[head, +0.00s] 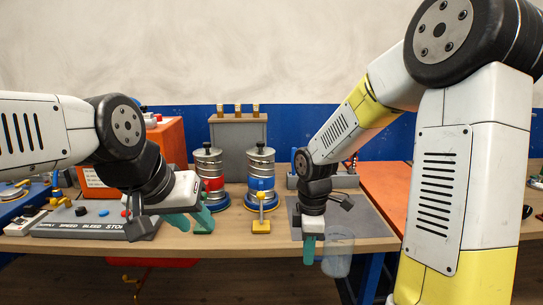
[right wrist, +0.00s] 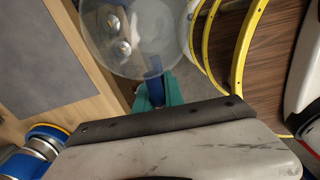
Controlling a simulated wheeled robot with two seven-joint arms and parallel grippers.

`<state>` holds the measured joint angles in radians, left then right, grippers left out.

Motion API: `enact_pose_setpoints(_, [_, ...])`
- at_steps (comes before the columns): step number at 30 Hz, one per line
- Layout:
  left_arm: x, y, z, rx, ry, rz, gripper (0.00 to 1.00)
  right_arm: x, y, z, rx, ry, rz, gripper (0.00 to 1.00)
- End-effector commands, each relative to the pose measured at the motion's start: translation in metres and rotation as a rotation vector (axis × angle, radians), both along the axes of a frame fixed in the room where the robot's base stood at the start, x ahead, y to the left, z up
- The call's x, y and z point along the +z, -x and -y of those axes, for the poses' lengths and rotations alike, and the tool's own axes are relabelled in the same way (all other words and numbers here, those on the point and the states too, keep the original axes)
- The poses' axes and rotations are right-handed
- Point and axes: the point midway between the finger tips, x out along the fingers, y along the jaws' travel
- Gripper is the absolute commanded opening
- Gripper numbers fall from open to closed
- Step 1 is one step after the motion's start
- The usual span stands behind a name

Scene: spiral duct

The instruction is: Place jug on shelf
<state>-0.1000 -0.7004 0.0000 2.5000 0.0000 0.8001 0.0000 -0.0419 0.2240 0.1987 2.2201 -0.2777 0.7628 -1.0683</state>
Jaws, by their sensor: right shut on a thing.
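A clear, see-through jug (head: 339,262) is held by my right gripper (head: 309,250) in front of the workbench's front edge, by the grey mat. In the right wrist view the jug's round body (right wrist: 130,35) lies just beyond the green fingers (right wrist: 158,92), which are shut on a blue part that looks like its handle. My left gripper (head: 191,221) hangs over the front of the bench with its two green fingers apart and nothing visible between them. I cannot tell which surface is the shelf.
A grey mat (head: 367,220) lies bare on the right. A button panel (head: 75,222) sits at left. Yellow hoops (right wrist: 237,50) show beside the jug.

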Motion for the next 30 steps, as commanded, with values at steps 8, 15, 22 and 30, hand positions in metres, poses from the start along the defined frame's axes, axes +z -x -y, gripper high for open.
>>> enact_pose_setpoints(8, [0.0,0.0,0.0,0.0,0.0,0.0,0.35,-0.008,-0.032,0.011,-0.365,-0.005,-0.005,0.0])
enact_pose_setpoints(15, [0.0,0.0,0.0,0.0,0.0,0.0,0.35,-0.023,-0.077,0.033,-0.921,-0.003,-0.01,0.0])
enact_pose_setpoints(22, [0.0,0.0,0.0,0.0,0.0,0.0,0.35,-0.036,-0.109,0.054,-1.355,0.004,-0.007,0.0])
enact_pose_setpoints(30, [0.0,0.0,0.0,0.0,0.0,0.0,0.35,-0.064,-0.102,0.063,-1.515,0.015,-0.007,0.0])
